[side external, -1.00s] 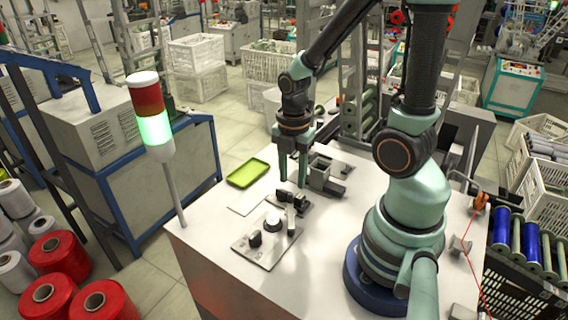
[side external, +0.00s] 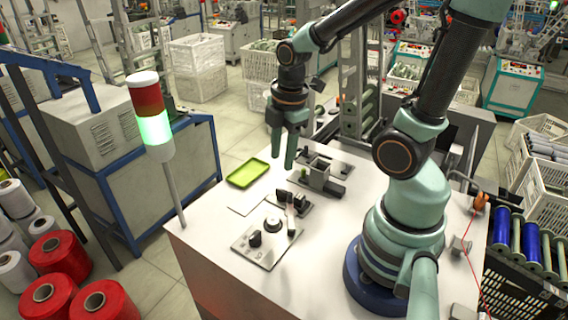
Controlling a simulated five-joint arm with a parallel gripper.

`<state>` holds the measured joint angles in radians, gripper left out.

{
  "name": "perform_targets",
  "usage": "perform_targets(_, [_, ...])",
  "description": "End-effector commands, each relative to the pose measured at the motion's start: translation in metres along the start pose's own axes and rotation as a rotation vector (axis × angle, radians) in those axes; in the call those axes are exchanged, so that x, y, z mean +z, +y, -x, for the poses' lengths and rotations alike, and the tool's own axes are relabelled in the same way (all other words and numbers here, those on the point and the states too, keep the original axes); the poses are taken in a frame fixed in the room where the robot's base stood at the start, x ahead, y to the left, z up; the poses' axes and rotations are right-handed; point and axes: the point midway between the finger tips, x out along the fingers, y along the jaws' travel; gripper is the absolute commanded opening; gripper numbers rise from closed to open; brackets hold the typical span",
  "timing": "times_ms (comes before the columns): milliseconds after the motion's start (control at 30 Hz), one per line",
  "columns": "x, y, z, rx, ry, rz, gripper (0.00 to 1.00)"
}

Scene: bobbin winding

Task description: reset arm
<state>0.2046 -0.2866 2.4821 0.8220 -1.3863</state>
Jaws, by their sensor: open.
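My gripper (side external: 282,166) hangs fingers down above the far part of the white worktable (side external: 335,235). Its two pale green fingers are apart, with nothing seen between them. It is to the right of the green tray (side external: 248,172) and to the left of a grey block fixture (side external: 320,172). A small black fixture (side external: 300,204) stands on the table below and in front of the gripper. A metal plate with knobs (side external: 266,243) lies nearer the table's front left edge.
A signal tower lit green (side external: 156,130) stands at the table's left corner. A black crate with blue and green bobbins (side external: 520,245) is at the right, near a red thread (side external: 472,262). Red thread cones (side external: 58,254) sit at the lower left.

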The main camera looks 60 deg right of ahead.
Motion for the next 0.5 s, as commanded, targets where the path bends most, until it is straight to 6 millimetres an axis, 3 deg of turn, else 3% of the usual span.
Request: perform_targets(500, [-0.052, 0.007, 0.086, 0.201, 0.26, -0.972, 0.42])
